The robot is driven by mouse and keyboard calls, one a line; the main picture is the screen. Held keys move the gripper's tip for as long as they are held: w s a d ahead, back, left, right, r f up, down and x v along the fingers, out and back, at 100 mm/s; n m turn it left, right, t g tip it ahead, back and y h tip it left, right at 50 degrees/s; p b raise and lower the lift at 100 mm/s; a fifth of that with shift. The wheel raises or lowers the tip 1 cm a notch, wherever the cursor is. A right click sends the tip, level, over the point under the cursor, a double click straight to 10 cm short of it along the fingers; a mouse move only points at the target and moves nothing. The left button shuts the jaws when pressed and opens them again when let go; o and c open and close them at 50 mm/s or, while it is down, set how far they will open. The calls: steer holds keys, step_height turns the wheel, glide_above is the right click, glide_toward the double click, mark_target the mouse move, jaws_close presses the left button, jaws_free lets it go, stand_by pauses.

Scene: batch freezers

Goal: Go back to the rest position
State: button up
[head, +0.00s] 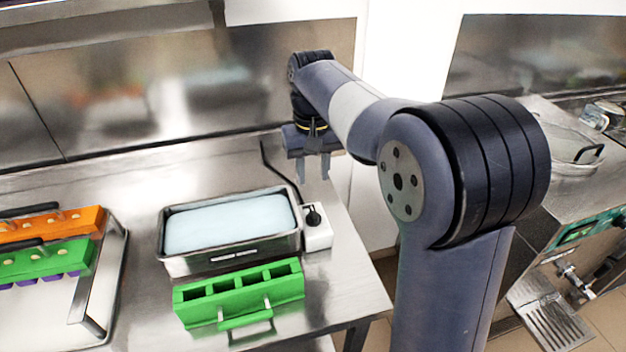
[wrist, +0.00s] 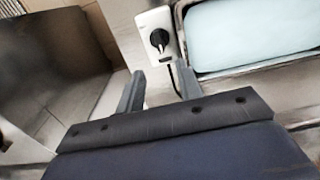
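My gripper (head: 313,172) hangs with its fingers pointing down near the back right of the steel counter (head: 345,285). It is above and behind the white control box with a black knob. Its two fingers are apart with nothing between them. The wrist view also shows the open fingers (wrist: 158,92), with the control box (wrist: 156,38) beyond them and a basin of pale blue liquid (wrist: 250,35) to the right. My arm reaches across the right half of the head view.
A steel basin (head: 180,266) of pale liquid stands on the counter with the control box (head: 317,238) at its right. A green mold (head: 240,294) with empty slots lies in front. Orange (head: 50,226) and green (head: 48,262) molds sit at the left by a metal rack (head: 118,270). A steel wall rises behind.

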mark_target(313, 211)
steer(key=shift+f, duration=0.1)
step_height(313, 211, down, 11)
steer(key=shift+r+p, duration=0.1)
steer(key=shift+p, duration=0.25)
steer(key=shift+r, duration=0.1)
stand_by(0.4)
